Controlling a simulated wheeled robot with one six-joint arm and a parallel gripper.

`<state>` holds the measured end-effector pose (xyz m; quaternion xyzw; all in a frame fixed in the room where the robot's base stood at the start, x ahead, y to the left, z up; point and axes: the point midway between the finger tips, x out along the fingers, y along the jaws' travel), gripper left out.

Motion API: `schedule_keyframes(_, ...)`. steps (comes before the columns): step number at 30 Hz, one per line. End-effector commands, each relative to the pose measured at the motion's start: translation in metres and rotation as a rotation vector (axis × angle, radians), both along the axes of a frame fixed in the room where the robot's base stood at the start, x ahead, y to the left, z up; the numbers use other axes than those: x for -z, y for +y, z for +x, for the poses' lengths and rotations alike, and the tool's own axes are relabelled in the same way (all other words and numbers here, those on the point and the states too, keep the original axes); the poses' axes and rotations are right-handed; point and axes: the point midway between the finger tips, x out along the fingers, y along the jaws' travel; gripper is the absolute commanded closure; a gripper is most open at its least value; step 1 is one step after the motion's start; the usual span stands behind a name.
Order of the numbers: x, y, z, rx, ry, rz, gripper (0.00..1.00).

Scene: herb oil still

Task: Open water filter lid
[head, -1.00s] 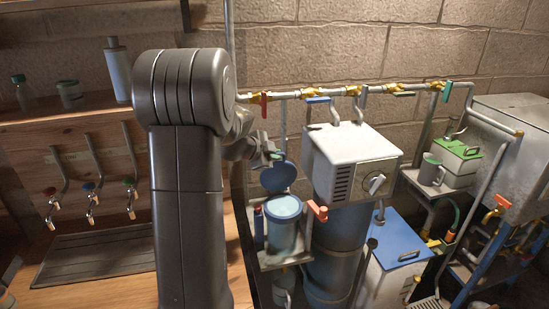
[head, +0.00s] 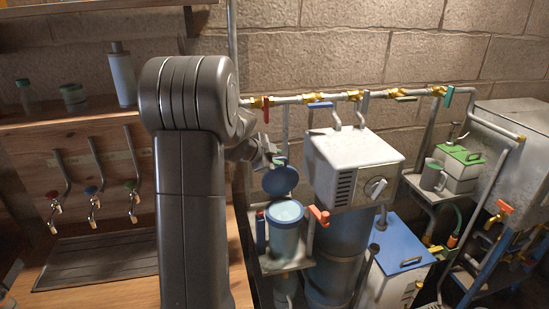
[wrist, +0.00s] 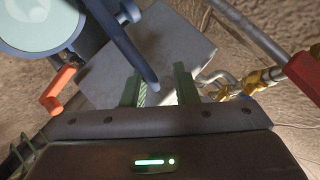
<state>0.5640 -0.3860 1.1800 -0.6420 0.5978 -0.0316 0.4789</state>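The water filter is a blue canister (head: 284,235) on a small shelf in the head view, its round top uncovered. Its dark blue round lid (head: 281,181) stands tilted up at the back of the rim. In the wrist view the canister (wrist: 35,25) is at top left and the lid (wrist: 122,42) shows nearly edge-on. My gripper (wrist: 160,90) is open, its two green-padded fingers apart. The lid's edge appears between or just beyond the fingertips; I cannot tell whether it touches them. In the head view my gripper is just above and behind the lid, partly hidden by my arm.
A red-orange handle (head: 319,216) sticks out right of the canister. A white box with a dial (head: 353,160) stands close on the right. A pipe with brass valves (head: 355,98) runs along the wall behind. A wooden counter with taps (head: 93,205) is left.

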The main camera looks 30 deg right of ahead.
Motion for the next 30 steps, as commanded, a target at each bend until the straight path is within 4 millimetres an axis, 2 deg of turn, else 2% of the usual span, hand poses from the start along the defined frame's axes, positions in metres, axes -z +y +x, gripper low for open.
schedule_keyframes(4,0.002,-0.001,-0.004,0.007,0.007,0.001,0.7)
schedule_keyframes(8,-0.005,0.01,-0.006,0.003,0.006,0.0,0.7)
schedule_keyframes(21,-0.056,0.088,-0.03,-0.002,-0.003,-0.004,0.7)
schedule_keyframes(25,-0.067,0.104,-0.036,-0.001,-0.001,-0.005,0.7)
schedule_keyframes(30,-0.074,0.114,-0.039,0.0,0.0,-0.004,0.7)
